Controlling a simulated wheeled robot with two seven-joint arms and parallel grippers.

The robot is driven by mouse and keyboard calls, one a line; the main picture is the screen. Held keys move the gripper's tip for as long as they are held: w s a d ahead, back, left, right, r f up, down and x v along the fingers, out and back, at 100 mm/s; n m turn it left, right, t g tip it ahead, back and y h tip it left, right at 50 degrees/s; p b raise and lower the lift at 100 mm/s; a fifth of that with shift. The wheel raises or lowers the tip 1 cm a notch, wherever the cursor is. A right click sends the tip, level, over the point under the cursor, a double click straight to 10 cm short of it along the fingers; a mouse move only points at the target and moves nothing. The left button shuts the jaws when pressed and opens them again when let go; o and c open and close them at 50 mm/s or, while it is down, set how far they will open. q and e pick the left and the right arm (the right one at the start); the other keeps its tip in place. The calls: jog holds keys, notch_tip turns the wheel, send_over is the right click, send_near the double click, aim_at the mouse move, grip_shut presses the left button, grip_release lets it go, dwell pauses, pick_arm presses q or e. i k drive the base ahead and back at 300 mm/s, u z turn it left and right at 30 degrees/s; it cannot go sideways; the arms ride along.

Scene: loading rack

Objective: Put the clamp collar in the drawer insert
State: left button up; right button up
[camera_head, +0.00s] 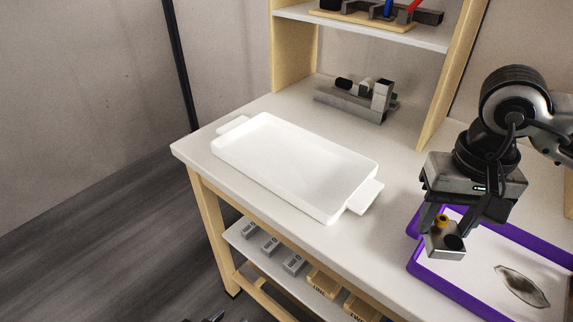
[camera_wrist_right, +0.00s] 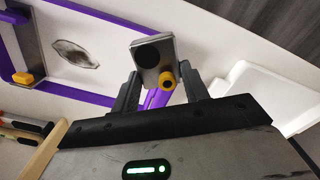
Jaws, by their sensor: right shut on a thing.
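My right gripper (camera_head: 445,226) is shut on a grey block with a dark round hole and a yellow-orange knob, which I take as the clamp collar (camera_head: 441,246). In the right wrist view the clamp collar (camera_wrist_right: 146,66) sits between the fingertips (camera_wrist_right: 162,88). The gripper holds it over the left part of a purple-rimmed tray (camera_head: 421,269) with a white floor. A white tray with two end handles (camera_head: 330,216) stands left of it, empty. I cannot tell which tray is the drawer insert. Dark tips, perhaps my left gripper (camera_head: 204,319), barely show at the bottom edge.
A dark-edged grey oval (camera_head: 522,286) is on the purple tray's floor. A grey metal assembly (camera_head: 356,100) stands at the back under a shelf (camera_head: 350,25) holding tools. Grey blocks and wooden pieces sit on the lower shelf (camera_head: 238,237). The tabletop between the two trays is clear.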

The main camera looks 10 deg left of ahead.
aim_at(260, 146)
jog(key=u, duration=0.45)
jog(key=k, duration=0.55)
jog(key=u, duration=1.25)
jog(key=i, duration=1.3)
jog(key=z, duration=0.8)
jog(key=i, duration=0.9)
jog(key=z, duration=0.95)
